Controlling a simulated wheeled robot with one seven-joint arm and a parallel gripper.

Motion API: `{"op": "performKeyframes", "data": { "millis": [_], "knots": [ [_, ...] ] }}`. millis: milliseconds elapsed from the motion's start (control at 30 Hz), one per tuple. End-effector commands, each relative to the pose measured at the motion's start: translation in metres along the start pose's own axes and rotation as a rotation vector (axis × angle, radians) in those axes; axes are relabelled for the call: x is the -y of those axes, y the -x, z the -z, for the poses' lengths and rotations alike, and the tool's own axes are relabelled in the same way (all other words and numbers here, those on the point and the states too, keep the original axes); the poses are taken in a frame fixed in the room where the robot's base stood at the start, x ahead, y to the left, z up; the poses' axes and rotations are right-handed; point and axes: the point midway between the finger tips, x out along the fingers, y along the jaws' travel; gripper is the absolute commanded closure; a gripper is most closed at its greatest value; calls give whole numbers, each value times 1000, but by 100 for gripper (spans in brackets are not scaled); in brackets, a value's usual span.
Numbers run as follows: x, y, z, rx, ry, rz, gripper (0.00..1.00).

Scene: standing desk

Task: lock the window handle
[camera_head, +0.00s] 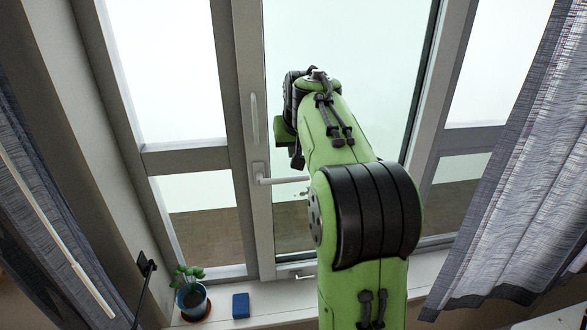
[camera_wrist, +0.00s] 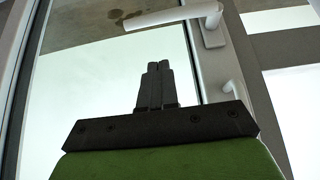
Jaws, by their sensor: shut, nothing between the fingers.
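The window handle (camera_head: 283,180) is a pale lever on the inner window frame. It sticks out level to the right from its upright base plate. In the wrist view the handle (camera_wrist: 170,18) runs across the top, with its base plate (camera_wrist: 213,36) at the upper right. My gripper (camera_wrist: 158,65) is shut and empty. Its fingertips point up towards the lever, with a visible gap between them in that picture. I cannot tell the depth between them. In the head view my green arm hides most of the gripper.
A slim upright pull handle (camera_head: 254,118) is on the frame above the lever. A potted plant (camera_head: 191,296) and a blue box (camera_head: 240,306) stand on the sill. Curtains (camera_head: 515,165) hang at both sides. My arm covers the middle of the glass.

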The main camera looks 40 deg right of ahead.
Motion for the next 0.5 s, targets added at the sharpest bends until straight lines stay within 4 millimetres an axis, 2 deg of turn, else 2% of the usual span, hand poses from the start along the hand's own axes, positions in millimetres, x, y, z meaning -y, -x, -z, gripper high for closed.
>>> {"op": "performKeyframes", "data": {
  "millis": [100,200,333,500],
  "knots": [
    [0,-26,-1,4,-1,0,100],
    [0,-39,-15,3,-1,0,100],
    [0,-49,-26,2,-1,0,100],
    [0,-52,-29,0,-1,0,100]
  ]
}}
